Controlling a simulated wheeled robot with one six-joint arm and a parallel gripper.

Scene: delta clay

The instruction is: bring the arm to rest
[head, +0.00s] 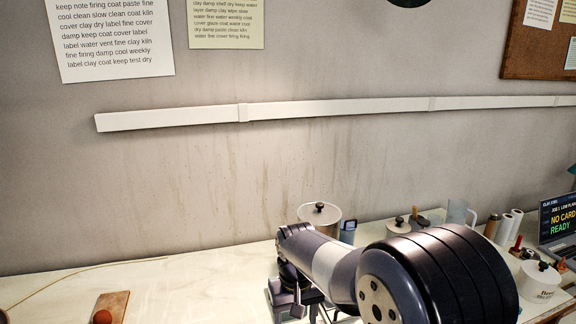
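My arm reaches from the lower right of the head view toward the middle of the white table (60,285). My gripper (300,308) is at the arm's far end, low over the table near the picture's bottom edge. It is dark and partly cut off by the frame, and the arm's links cover part of it. I cannot tell whether its fingers are open or shut, or whether they hold anything.
A wooden board (113,303) with a reddish ball (102,317) lies at lower left. A lidded pot (320,218) stands behind the arm. A pitcher (459,212), a white container (538,282) and a screen (559,222) stand at right. The table's left-middle is mostly clear.

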